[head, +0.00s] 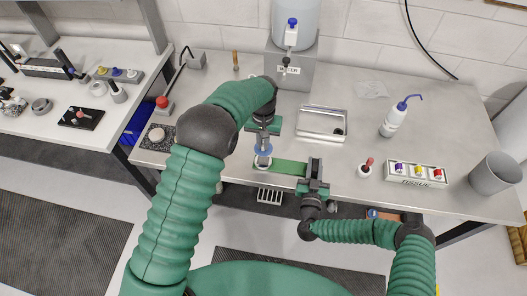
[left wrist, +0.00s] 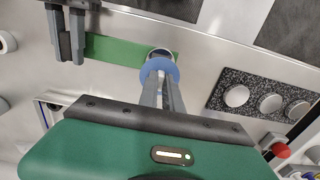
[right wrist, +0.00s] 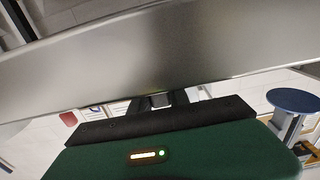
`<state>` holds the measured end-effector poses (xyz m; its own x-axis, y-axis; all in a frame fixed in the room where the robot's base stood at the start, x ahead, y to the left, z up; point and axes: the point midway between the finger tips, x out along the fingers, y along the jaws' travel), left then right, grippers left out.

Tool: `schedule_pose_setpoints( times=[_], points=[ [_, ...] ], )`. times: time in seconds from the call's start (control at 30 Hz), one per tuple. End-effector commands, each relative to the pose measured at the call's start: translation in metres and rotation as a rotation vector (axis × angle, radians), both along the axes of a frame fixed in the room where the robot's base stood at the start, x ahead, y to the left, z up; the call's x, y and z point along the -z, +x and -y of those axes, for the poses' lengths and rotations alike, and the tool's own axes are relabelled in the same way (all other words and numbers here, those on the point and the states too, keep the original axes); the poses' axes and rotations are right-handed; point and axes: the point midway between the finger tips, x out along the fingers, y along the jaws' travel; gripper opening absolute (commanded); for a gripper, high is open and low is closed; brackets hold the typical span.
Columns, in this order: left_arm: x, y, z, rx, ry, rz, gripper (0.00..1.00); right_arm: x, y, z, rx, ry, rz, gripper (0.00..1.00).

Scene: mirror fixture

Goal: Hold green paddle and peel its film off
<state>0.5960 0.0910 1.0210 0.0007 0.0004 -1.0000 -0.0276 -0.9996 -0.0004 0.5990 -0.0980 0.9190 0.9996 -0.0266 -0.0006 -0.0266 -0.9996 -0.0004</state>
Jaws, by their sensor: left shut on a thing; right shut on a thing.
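The green paddle (head: 289,167) is a flat strip at the table's front edge. It also shows in the left wrist view (left wrist: 112,49). Its left end carries a pale-rimmed round face (head: 262,163) with a dark centre (left wrist: 159,53). My right gripper (head: 314,170) is shut on the paddle's right end; it also shows in the left wrist view (left wrist: 67,40). My left gripper (left wrist: 162,80) is shut on the blue round film (left wrist: 159,69). The film (head: 263,149) is offset from the round face, which is partly uncovered. I cannot tell whether they still touch.
A metal tray (head: 321,123) lies behind the paddle. A speckled block (head: 158,137) is to the left. Bare table separates these.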

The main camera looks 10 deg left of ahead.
Motion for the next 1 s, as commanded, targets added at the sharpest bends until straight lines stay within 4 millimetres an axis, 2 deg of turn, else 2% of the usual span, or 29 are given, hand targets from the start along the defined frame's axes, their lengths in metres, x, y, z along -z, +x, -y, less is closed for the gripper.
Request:
schedule_pose_setpoints(
  times=[0.03, 0.2, 0.6, 0.8, 1.0],
  points=[
    [-0.009, 0.000, 0.000, 0.000, 0.000, 0.001, 0.00, 0.001, 0.000, 0.000, 0.000, 0.000, -0.003, 0.00],
    [-0.029, 0.000, 0.000, 0.000, 0.000, 0.000, 0.00, 0.001, 0.000, 0.000, 0.000, 0.000, -0.003, 0.00],
    [-0.058, 0.001, 0.000, 0.000, -0.001, 0.001, 0.00, 0.001, 0.000, 0.000, 0.000, 0.000, -0.003, 0.00],
    [-0.070, 0.000, 0.000, 0.000, 0.000, -0.001, 0.00, 0.001, 0.000, 0.000, 0.000, 0.000, -0.002, 0.00],
    [-0.071, 0.000, 0.000, 0.000, 0.000, -0.002, 0.00, 0.001, 0.000, 0.000, -0.001, 0.000, -0.003, 0.00]
  ],
)
